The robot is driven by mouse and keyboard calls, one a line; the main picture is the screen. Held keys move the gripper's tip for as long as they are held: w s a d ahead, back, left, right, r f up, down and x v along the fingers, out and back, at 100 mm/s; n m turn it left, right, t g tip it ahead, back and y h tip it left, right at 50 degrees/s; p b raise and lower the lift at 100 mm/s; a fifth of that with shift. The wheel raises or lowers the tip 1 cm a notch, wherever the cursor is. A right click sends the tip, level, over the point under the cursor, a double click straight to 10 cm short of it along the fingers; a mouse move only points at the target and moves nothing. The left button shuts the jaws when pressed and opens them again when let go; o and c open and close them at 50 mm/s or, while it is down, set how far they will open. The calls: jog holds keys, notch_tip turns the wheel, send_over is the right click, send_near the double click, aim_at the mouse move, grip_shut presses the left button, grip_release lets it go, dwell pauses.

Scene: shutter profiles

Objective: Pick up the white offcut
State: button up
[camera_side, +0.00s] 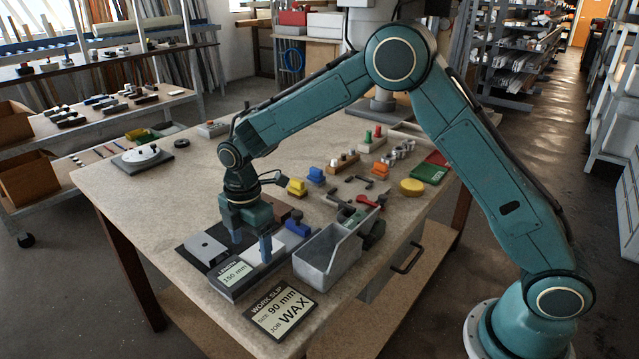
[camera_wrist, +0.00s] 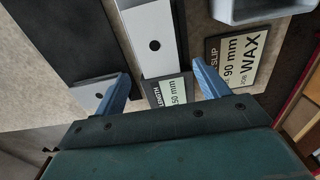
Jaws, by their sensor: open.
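A white flat piece with a dark hole, which looks like the white offcut (camera_side: 252,248), lies on a dark block labelled "LENGTH 150 mm" (camera_side: 233,274). In the wrist view the white piece (camera_wrist: 153,42) sits beyond the label, between the lines of my fingers. My gripper (camera_side: 252,250) is open and empty, pointing down over that block, with one finger to either side. In the side view the fingers partly hide the white piece. I cannot tell how high the fingertips are above it. A similar pale piece with a hole (camera_side: 203,250) lies to the left.
A grey open bin (camera_side: 328,262) stands close to the right of my gripper. A work slip reading "90 mm, WAX" (camera_side: 281,308) lies in front. A blue block (camera_side: 298,228) is just behind. A yellow block (camera_side: 297,187) and several other items stand farther back. The table's front left is clear.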

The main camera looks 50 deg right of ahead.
aim_at(252, 258)
jog(key=shift+f, duration=1.55)
jog(key=shift+c, duration=0.2)
jog(key=c, duration=1.1)
jog(key=shift+r, duration=0.1)
notch_tip(252, 258, up, 20)
jog(key=shift+f, duration=0.1)
